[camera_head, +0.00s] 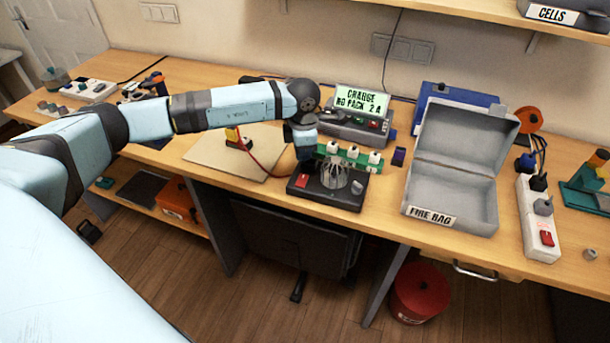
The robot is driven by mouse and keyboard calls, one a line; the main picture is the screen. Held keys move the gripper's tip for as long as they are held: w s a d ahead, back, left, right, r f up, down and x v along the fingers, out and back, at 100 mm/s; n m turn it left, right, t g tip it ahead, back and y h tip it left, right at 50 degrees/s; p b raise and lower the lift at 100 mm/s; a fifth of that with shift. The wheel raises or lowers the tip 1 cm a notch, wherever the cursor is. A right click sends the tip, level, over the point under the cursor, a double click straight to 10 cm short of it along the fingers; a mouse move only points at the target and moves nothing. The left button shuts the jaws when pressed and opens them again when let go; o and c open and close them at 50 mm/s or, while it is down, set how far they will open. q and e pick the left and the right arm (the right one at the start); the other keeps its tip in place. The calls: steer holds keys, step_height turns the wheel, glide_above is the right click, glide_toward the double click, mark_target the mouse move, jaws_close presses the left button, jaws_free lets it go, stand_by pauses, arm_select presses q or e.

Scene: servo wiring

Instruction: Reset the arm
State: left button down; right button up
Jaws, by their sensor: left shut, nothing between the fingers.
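My left arm reaches in from the left over the workbench (400,195). Its left gripper (306,160) points down, shut and empty, just beside a black device (325,193) with a red switch and a pale cone-shaped part. The gripper is seen from above and partly hidden by its own wrist; I cannot tell whether it touches the device. Behind the device is a green strip with white blocks (352,154). A charger (350,128) with a lit screen reading "CHARGE NO PACK 2.4" stands behind. My right gripper is not in view.
An open grey box (450,195) labelled "FIRE BAG" stands right of the device, beside a white power strip (537,220) with plugs. A beige mat (220,158) with a small yellow-red item and red wire lies left. A red bin (418,293) sits on the floor.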

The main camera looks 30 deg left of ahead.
arm_select(q)
steer(key=shift+d, duration=0.1)
steer(key=s+d+f+h+p, duration=0.1)
steer(key=s+d+h, duration=0.2)
steer(key=d, duration=0.4)
steer(key=s+d+f+n+g+h, duration=0.1)
steer(key=s+d+h, duration=0.15)
steer(key=d, duration=0.35)
steer(key=s+d+f+h+p, duration=0.1)
steer(key=s+d+h, duration=0.25)
steer(key=d, duration=0.35)
steer(key=s+d+r+n+t+h, duration=0.3)
steer(key=d+r+n+t+h, duration=0.15)
steer(key=d+n+h, duration=0.4)
steer(key=s+a+f+n+t+y+p, duration=0.1)
steer(key=s+a+f+n+t+y, duration=0.2)
steer(key=n, duration=1.3)
steer(key=s+a+f+n+t+y+p, duration=0.2)
steer(key=s+a+f+n+y, duration=0.6)
steer(key=n, duration=0.8)
steer(key=s+f+t+y, duration=0.2)
steer(key=s+f+y, duration=0.1)
steer(key=s+f, duration=0.1)
steer(key=shift+a+n, duration=0.35)
